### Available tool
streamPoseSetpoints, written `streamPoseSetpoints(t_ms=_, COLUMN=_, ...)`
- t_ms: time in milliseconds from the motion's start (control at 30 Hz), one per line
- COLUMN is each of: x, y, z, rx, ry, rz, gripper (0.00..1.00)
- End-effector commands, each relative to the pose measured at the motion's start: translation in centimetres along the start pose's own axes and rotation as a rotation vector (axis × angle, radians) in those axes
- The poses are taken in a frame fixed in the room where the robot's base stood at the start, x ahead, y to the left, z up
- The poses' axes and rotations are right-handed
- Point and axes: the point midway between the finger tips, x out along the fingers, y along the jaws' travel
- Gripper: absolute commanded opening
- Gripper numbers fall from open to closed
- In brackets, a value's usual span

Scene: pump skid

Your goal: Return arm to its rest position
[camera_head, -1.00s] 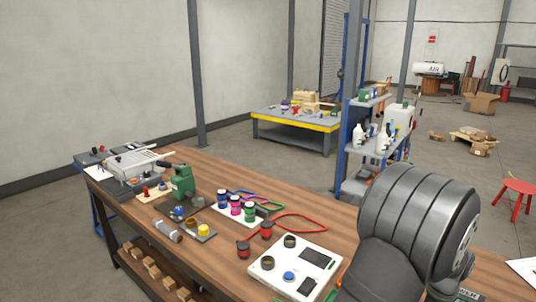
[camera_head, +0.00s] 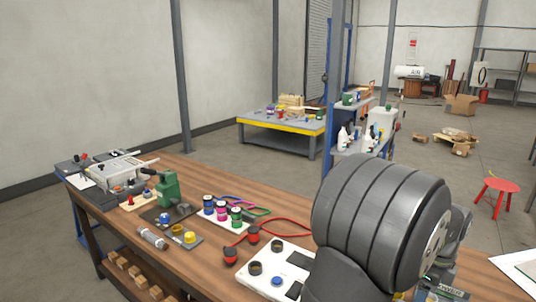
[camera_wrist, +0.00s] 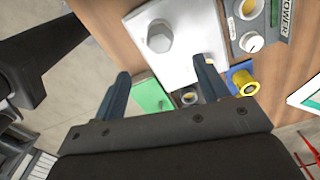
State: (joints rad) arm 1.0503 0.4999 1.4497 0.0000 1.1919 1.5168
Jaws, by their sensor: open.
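My gripper (camera_wrist: 162,65) shows in the wrist view with its two dark blue fingers spread apart. No object is held between the fingers. Below it lie a white plate (camera_wrist: 188,45) with a grey hexagonal piece (camera_wrist: 160,36) and a green block (camera_wrist: 150,95). A yellow ring-shaped piece (camera_wrist: 245,83) on a blue base is just right of the right finger. In the head view my thick dark arm link covers the lower right of the bench; my gripper is hidden or out of frame there.
The wooden bench (camera_head: 190,239) carries a white panel (camera_head: 262,262), red-handled pliers (camera_head: 254,233), several coloured jars (camera_head: 221,210), a green device (camera_head: 168,189) and a grey fixture (camera_head: 122,172). A shelf unit (camera_head: 360,149) stands behind my arm. A red stool (camera_head: 497,186) is at right.

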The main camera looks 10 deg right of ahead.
Motion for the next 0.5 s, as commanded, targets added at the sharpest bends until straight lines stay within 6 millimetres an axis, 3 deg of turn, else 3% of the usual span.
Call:
streamPoseSetpoints(t_ms=333, x=-7.2, y=-0.1, z=0.0, rx=0.0, ry=0.0, rz=-0.004, gripper=0.68)
streamPoseSetpoints(t_ms=500, x=-3.4, y=0.1, z=0.0, rx=0.0, ry=0.0, rz=0.005, gripper=0.68)
